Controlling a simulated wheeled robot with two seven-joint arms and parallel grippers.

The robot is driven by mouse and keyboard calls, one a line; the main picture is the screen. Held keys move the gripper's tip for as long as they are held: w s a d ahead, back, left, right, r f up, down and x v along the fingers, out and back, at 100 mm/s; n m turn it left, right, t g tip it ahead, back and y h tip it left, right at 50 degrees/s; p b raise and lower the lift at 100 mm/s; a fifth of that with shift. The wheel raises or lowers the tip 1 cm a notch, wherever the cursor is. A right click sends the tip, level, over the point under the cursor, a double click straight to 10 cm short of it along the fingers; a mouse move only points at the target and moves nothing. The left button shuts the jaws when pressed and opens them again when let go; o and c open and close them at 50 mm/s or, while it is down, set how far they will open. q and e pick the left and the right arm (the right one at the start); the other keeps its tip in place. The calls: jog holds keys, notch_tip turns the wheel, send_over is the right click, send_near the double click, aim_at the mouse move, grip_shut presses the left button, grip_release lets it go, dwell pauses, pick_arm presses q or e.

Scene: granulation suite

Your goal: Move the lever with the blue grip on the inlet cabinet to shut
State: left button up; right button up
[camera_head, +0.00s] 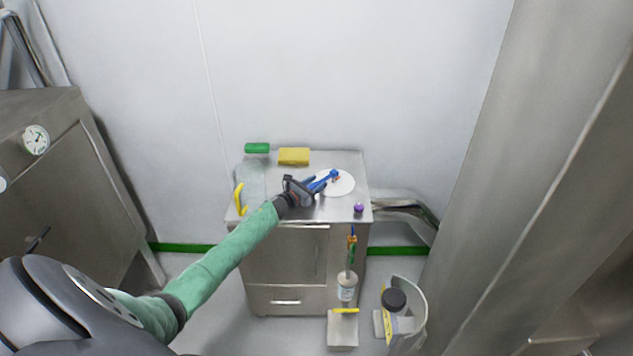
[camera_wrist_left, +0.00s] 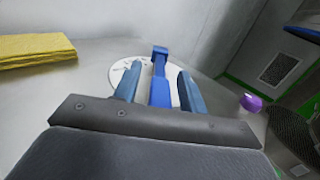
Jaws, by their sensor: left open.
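The lever with the blue grip (camera_head: 333,173) lies over a round white dial plate (camera_head: 345,187) on top of the inlet cabinet (camera_head: 287,255). In the left wrist view the blue lever (camera_wrist_left: 160,67) runs away from me over the white plate (camera_wrist_left: 122,72), with a raised blue block at its far end. My left gripper (camera_head: 317,185) is open at the lever. In the left wrist view its two blue fingers (camera_wrist_left: 157,88) stand on either side of the lever, apart from it as far as I can see. The plate's markings are too small to read. My right gripper is not in view.
A purple knob (camera_head: 359,208) is at the front right corner. A yellow handle (camera_head: 240,198) is at the left edge.

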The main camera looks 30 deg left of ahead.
pick_arm(q)
jog(key=shift+w+d+f, duration=0.1)
jog(key=shift+w+f, duration=0.05)
jog(key=shift+w, duration=0.15)
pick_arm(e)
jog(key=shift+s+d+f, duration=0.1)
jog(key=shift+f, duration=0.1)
pick_arm(q)
jog(key=shift+c, duration=0.4)
grip_shut()
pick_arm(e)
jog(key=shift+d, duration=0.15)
pick_arm(q)
jog(key=shift+d, duration=0.1)
